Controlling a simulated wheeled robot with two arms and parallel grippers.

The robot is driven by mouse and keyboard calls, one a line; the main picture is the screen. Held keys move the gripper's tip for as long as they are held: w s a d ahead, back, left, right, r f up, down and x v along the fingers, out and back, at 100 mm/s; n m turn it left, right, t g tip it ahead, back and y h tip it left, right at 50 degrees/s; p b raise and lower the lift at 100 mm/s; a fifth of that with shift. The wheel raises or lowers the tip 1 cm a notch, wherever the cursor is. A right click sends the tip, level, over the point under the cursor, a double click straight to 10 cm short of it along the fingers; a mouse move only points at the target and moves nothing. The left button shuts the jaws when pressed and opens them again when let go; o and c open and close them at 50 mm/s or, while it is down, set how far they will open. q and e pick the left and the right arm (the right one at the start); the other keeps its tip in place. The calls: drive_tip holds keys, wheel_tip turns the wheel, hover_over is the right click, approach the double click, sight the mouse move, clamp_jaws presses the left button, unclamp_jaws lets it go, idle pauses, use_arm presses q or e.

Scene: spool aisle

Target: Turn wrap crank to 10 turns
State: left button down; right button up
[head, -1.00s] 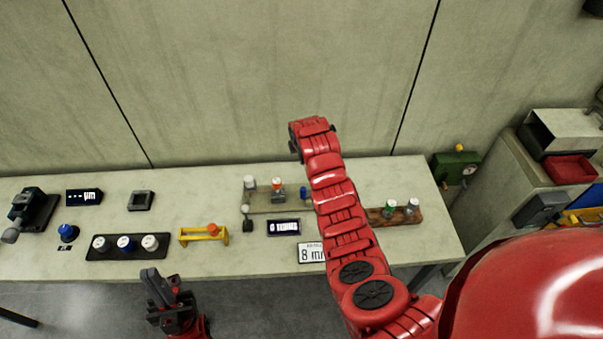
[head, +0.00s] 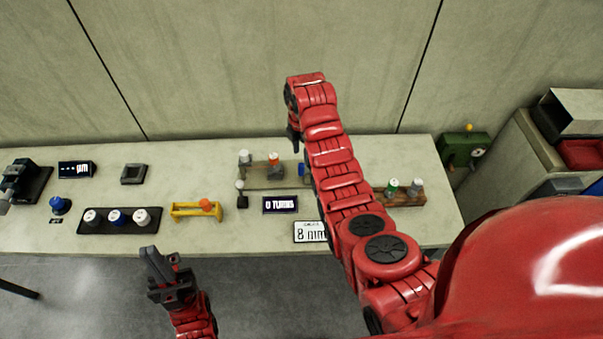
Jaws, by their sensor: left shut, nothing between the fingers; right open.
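The winding fixture (head: 258,183), a grey-green base plate, lies on the bench. It carries a white-capped post (head: 245,157), an orange-topped post (head: 274,160) and a blue part (head: 303,170) partly behind my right arm. A dark upright piece with a pale knob (head: 240,186) stands at its left front; I cannot tell whether this is the crank handle. The dark display (head: 280,204) in front reads "0 TURNS". My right gripper (head: 294,140) is open, pointing down above the fixture's right part, apparently holding nothing. My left gripper (head: 154,263) is shut and empty, in front of the bench.
A label plate (head: 311,232) reads "8 mm". A yellow stand (head: 196,211), a black tray with several capped spools (head: 119,220), a blue knob (head: 60,205) and a gauge display (head: 76,169) stand left. A wooden block (head: 405,193) holds green and white spools at right.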

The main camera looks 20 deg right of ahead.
sight(301, 165)
wheel_tip(301, 165, down, 4)
drive_tip(key=shift+s+a+f+p, duration=0.1)
drive_tip(key=shift+f+p, duration=0.05)
drive_tip(key=shift+p, duration=0.8)
drive_tip(key=shift+f+p, duration=0.3)
drive_tip(key=shift+f, duration=0.95)
drive_tip(key=shift+c, duration=0.2)
clamp_jaws()
